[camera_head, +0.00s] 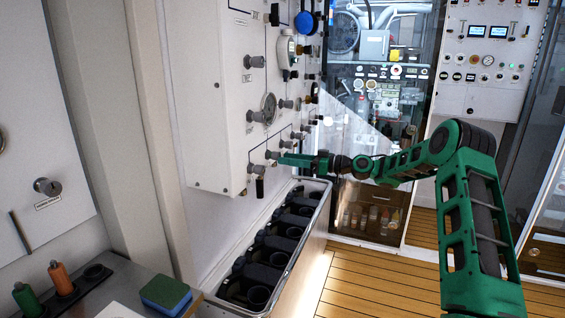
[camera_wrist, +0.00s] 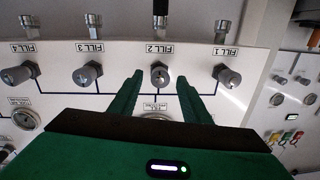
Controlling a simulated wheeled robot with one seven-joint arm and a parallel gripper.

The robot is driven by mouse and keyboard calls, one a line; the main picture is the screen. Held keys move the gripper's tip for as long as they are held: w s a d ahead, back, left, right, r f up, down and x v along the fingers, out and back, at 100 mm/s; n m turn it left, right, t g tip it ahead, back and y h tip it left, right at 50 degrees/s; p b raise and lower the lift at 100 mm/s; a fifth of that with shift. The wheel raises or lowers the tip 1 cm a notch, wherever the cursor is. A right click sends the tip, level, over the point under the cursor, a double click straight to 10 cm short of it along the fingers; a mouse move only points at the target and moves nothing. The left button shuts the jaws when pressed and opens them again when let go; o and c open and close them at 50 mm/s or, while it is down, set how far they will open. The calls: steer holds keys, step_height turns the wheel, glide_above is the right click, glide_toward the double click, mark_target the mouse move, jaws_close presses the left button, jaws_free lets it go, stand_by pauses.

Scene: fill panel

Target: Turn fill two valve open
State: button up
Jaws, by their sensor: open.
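The fill two valve (camera_wrist: 160,78) is a grey knob on the white panel, below its FILL 2 label in the wrist view, where the labels appear upside down. My gripper (camera_wrist: 160,71) is open, with one green finger on each side of this knob. A gap shows between each finger and the knob, and I cannot tell how deep the fingers reach past it. In the head view my gripper (camera_head: 281,158) is at the lower part of the panel. There the fingers partly cover the knobs, so I cannot tell the fill two valve apart.
The fill one knob (camera_wrist: 228,76) and fill three knob (camera_wrist: 88,75) flank the fingers. A further knob (camera_wrist: 18,76) is at the far left. A gauge (camera_wrist: 155,115) is partly hidden behind my gripper. A long bin with black cup holders (camera_head: 318,190) stands below the panel.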

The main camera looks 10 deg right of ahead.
steer(key=v, duration=0.7)
steer(key=shift+s+d+f, duration=0.15)
steer(key=shift+d, duration=0.15)
steer(key=s+a+f+m+g+h, duration=0.1)
steer(key=s+f+m+g+h, duration=0.15)
steer(key=s+h, duration=0.2)
steer(key=s+a+f+m+g+h, duration=0.1)
steer(key=s+f+h, duration=0.2)
steer(key=s, duration=0.3)
steer(key=s+d+m+g+h, duration=0.2)
steer(key=s+d+m, duration=0.1)
steer(key=s, duration=1.2)
steer(key=s+d+f+m+g+h, duration=0.1)
steer(key=s+m, duration=0.4)
steer(key=s, duration=1.1)
steer(key=s+d+m+g+h, duration=0.3)
steer(key=s+d+m+h, duration=0.1)
steer(key=s, duration=1.1)
steer(key=shift+s+d+f+m, duration=0.15)
steer(key=shift+s+d+m, duration=0.3)
steer(key=shift+d, duration=0.5)
steer(key=shift+w, duration=0.1)
